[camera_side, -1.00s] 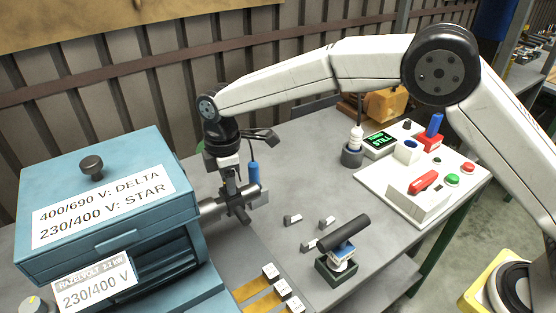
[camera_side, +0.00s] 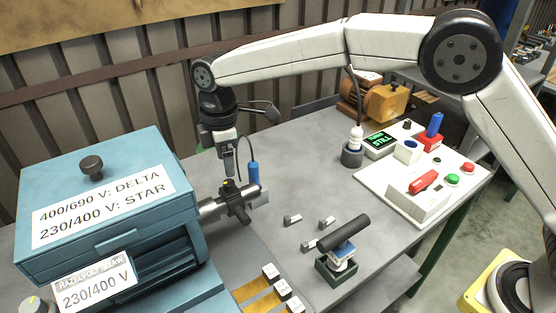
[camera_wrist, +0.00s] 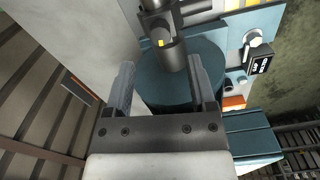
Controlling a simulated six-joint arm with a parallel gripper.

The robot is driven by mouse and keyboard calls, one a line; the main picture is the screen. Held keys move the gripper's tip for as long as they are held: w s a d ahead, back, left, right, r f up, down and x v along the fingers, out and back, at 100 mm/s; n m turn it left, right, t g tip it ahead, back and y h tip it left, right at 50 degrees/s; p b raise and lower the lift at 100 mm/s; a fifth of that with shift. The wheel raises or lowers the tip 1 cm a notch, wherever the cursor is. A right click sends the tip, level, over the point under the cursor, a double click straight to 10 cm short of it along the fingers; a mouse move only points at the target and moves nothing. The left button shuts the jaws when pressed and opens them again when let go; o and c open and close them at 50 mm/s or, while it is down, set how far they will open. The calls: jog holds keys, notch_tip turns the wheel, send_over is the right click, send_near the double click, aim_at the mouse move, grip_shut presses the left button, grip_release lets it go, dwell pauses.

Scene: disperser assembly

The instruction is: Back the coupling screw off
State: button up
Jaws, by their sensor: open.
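The coupling (camera_side: 238,203) is a dark piece with stubby arms on the grey metal shaft (camera_side: 211,208) that sticks out of the blue motor housing. In the wrist view the dark and grey cylindrical parts (camera_wrist: 172,56) lie beyond the fingertips, with a small yellow mark on them. The coupling screw is too small to pick out with certainty. My gripper (camera_side: 229,172) points down just above the coupling, apart from it. In the wrist view my gripper (camera_wrist: 160,65) has its two fingers wide apart, with nothing held between them.
A blue upright cylinder (camera_side: 253,174) stands close to the coupling's right. The blue motor housing (camera_side: 106,190) fills the left. Small grey blocks (camera_side: 293,220) and a black-handled stamp-like tool (camera_side: 343,235) lie to the right. A white control panel (camera_side: 405,200) stands farther right.

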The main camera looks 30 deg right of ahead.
jog(key=shift+r, duration=1.05)
jog(key=s+d+f+m+t, duration=0.15)
jog(key=s+d+m, duration=0.25)
jog(key=d, duration=0.4)
jog(key=s+d+f+m, duration=0.2)
jog(key=s+d+m, duration=0.15)
jog(key=d, duration=0.55)
jog(key=s+d+f+m, duration=0.2)
jog(key=s+d+m, duration=0.2)
jog(key=s, duration=0.3)
jog(key=s+d+f+m+t, duration=0.1)
jog(key=s+d+f+m, duration=0.2)
jog(key=s+d, duration=0.3)
jog(key=shift+s+m, duration=0.75)
jog(key=shift+s, duration=0.2)
